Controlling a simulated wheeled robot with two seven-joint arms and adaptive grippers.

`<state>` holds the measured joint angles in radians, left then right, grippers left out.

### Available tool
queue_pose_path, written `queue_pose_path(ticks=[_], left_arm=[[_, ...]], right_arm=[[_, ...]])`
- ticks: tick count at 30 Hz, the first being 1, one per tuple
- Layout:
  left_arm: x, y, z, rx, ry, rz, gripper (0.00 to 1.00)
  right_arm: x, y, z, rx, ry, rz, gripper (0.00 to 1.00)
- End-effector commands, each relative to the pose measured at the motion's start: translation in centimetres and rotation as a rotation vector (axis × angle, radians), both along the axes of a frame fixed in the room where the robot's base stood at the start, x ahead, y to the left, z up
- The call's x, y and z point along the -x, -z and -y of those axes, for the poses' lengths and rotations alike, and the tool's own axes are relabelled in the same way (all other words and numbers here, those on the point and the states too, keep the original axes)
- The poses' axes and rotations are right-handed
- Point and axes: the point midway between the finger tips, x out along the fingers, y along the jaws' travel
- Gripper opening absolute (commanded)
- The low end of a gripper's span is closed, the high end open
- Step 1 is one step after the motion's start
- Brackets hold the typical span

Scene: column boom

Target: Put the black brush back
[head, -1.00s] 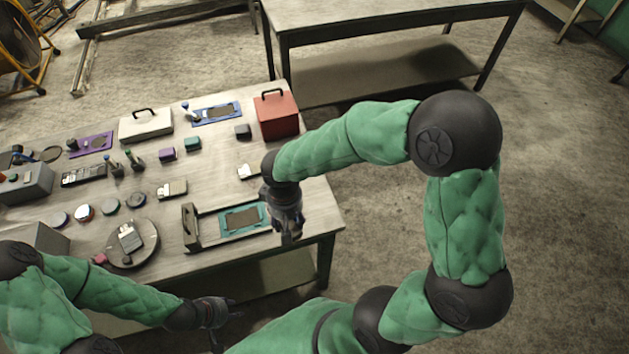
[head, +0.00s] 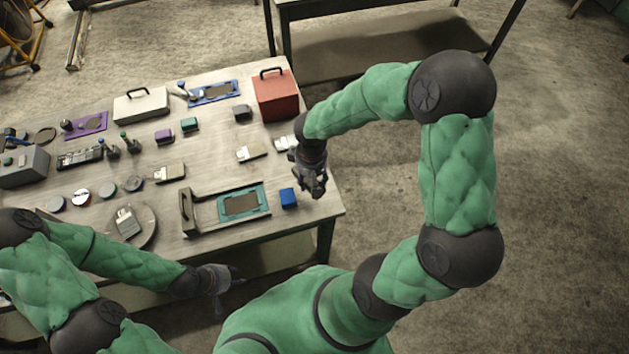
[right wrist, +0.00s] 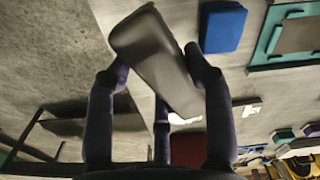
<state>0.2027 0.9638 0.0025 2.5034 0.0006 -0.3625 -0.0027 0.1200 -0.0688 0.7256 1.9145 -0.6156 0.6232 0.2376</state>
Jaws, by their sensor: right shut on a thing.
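The black brush (right wrist: 150,50) shows in the right wrist view as a dark, round-ended block between my fingers. My right gripper (right wrist: 158,85) is shut on it. In the head view my right gripper (head: 314,188) is over the right edge of the table, right of a blue block (head: 288,197); the brush is hardly visible there. My left gripper (head: 222,279) is low, in front of the table's near edge, and its fingers are too small to judge.
The table (head: 225,147) holds a teal-framed plate (head: 223,207), a red box (head: 275,98), a white box (head: 141,106), a round grey plate (head: 146,237) and several pale brushes and small blocks. Another table stands behind.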

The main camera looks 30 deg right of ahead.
Motion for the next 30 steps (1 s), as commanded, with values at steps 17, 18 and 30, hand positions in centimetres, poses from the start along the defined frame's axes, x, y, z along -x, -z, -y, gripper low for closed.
queue_pose_path(ticks=[17, 18, 30], left_arm=[[0.0, 1.3, 0.0, 0.000, 0.000, 0.000, 0.40], [0.0, 1.5, 0.0, 0.000, 0.000, 0.000, 0.40], [0.0, 1.7, 0.0, 0.000, 0.000, 0.000, 0.40]], right_arm=[[-1.8, 5.4, 2.0, -0.001, 0.001, -0.001, 0.26], [-1.8, 5.9, 2.0, 0.000, 0.000, 0.000, 0.26], [-1.8, 6.4, 2.0, 0.001, 0.000, 0.002, 0.26]])
